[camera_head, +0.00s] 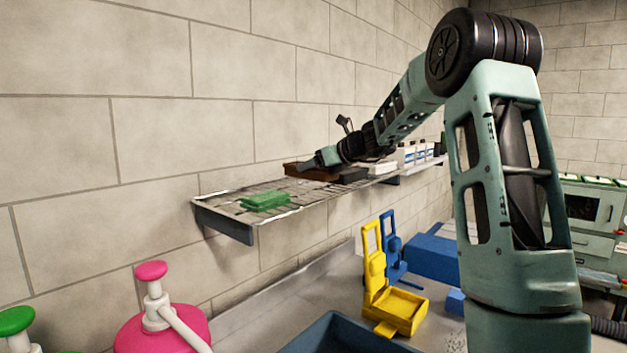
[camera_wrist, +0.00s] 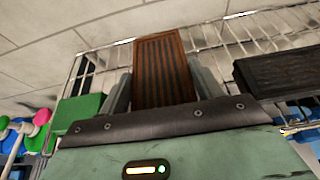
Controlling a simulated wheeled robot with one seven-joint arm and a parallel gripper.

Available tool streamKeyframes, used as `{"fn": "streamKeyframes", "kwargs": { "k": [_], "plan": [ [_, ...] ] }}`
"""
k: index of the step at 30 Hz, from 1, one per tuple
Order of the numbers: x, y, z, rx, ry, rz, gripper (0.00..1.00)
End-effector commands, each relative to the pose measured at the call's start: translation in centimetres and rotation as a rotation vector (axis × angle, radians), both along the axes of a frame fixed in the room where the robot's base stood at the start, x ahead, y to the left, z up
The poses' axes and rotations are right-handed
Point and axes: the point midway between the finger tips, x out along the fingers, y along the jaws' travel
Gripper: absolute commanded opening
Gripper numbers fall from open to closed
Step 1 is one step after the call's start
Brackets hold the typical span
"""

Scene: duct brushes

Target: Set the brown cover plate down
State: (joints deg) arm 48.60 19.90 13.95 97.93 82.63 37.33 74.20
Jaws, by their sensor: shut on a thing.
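The brown cover plate (camera_wrist: 163,72) is a ribbed, flat rectangle between the two fingers of my gripper (camera_wrist: 163,85) in the wrist view. In the head view my gripper (camera_head: 312,164) is over the wall shelf (camera_head: 232,205), and the brown plate (camera_head: 300,170) shows at its fingers. My gripper is shut on the plate. Part of the plate is hidden behind my gripper, and I cannot tell whether it touches the shelf.
A green block (camera_head: 265,201) lies on the shelf left of my gripper. A dark ribbed plate (camera_wrist: 280,74) lies to the right. White bottles (camera_head: 408,154) stand farther along. Below are a yellow holder (camera_head: 400,303) and a pink pump container (camera_head: 165,330). The shelf's left end has free room.

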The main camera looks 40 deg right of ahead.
Motion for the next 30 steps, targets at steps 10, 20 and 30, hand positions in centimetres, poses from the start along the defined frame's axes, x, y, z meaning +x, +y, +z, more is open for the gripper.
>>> {"fn": "streamKeyframes", "kwargs": {
  "k": [10,20,30],
  "plan": [
    [0.0,0.0,-3.8,0.000,-0.001,0.000,0.35],
    [0.0,0.0,-4.1,-0.002,-0.001,0.001,0.35],
    [0.0,0.0,-4.2,-0.001,0.000,0.000,0.87]
  ]
}}
